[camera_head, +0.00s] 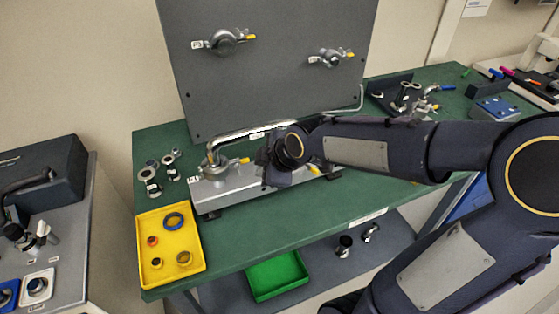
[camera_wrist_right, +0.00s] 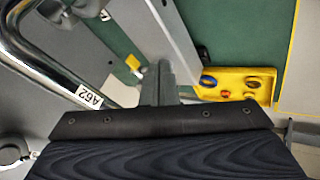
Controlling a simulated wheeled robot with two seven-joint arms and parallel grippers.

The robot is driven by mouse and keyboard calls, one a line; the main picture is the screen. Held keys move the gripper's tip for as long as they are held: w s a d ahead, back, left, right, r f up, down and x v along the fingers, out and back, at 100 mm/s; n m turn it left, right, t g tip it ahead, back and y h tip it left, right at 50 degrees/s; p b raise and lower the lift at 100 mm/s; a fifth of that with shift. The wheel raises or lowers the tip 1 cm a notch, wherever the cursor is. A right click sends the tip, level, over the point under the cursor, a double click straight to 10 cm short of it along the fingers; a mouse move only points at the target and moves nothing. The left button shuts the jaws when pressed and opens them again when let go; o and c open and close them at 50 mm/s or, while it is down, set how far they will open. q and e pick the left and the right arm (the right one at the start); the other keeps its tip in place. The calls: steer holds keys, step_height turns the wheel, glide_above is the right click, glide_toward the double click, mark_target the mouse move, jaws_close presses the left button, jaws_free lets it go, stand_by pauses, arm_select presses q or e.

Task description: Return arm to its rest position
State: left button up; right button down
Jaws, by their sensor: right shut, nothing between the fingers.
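My right arm (camera_head: 355,153) reaches in from the right across the green bench, with its forearm roughly level. My right gripper (camera_head: 272,172) is in front of the grey block (camera_head: 225,190) and the bent metal pipe (camera_head: 240,132), and its dark wrist hides part of both. In the right wrist view its fingers (camera_wrist_right: 164,84) are together and empty. They overlap the block in that picture; I cannot tell whether they touch it. The pipe with its A62 label (camera_wrist_right: 88,97) passes close by on the left there. My left gripper is not in view.
A yellow tray (camera_head: 150,225) with rings and small parts sits at the bench's left front. A grey upright panel (camera_head: 270,80) with two valves stands behind. A green tray (camera_head: 277,277) lies on the lower shelf. Loose fittings (camera_head: 405,95) lie at the right back.

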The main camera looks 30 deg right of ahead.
steer(key=d+v, duration=0.1)
steer(key=v, duration=0.6)
steer(key=s+a+f+m+y, duration=0.1)
steer(key=s+a+f+m, duration=0.1)
steer(key=s+m, duration=0.5)
steer(key=s+a+f+m+g, duration=0.1)
steer(key=s+a+f+m, duration=0.2)
steer(key=s+m, duration=0.3)
steer(key=s, duration=0.2)
steer(key=shift+s+a+f+m+g+y, duration=0.15)
steer(key=shift+s+f+m+g+y, duration=0.15)
steer(key=shift+f+m+y, duration=0.1)
stand_by(1.5)
